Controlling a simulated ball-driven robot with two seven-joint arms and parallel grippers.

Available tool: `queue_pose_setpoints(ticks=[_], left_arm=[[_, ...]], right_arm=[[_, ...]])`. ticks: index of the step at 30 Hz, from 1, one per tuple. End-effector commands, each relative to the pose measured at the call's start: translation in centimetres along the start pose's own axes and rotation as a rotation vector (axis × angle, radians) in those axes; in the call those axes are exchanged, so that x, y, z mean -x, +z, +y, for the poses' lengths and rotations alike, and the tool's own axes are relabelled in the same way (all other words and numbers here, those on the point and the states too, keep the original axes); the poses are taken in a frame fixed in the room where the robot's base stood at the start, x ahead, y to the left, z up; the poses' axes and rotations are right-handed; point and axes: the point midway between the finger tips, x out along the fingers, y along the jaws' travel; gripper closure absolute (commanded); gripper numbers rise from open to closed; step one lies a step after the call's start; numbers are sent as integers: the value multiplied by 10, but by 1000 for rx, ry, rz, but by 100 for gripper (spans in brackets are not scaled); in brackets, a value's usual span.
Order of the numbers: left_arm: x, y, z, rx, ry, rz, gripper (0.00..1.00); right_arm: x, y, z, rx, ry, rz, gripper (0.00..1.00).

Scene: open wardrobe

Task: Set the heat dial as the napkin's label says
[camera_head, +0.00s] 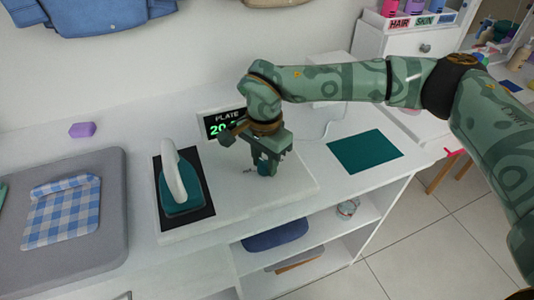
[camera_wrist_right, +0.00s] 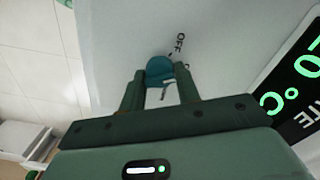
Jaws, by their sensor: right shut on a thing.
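My right gripper (camera_head: 264,166) points down at the white base and is shut on the teal heat dial (camera_head: 264,171). In the right wrist view the dial (camera_wrist_right: 159,68) sits between the two fingertips, with a dark "OFF" mark beside it. A black display (camera_head: 214,127) reads "PLATE" with green digits starting "20", partly hidden by my wrist. The blue-and-white checked napkin (camera_head: 62,213) lies on a grey pad (camera_head: 112,225); its label cannot be read. My left gripper is not in view.
A teal iron (camera_head: 181,193) with a white handle stands on a black rest left of the dial. A purple block (camera_head: 82,130) lies behind the pad. A dark teal mat (camera_head: 365,151) lies right of the base. Shelves below hold a folded blue cloth (camera_head: 275,236).

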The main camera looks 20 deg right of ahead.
Motion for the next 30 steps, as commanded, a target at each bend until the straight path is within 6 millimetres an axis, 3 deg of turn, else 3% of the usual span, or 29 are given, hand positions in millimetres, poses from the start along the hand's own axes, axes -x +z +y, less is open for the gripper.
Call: queue_pose_setpoints(ticks=[3, 30], left_arm=[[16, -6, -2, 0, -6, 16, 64], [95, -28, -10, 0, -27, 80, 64]], right_arm=[[6, 1, 1, -109, -2, 2, 91], [5, 0, 0, -964, -3, -1, 91]])
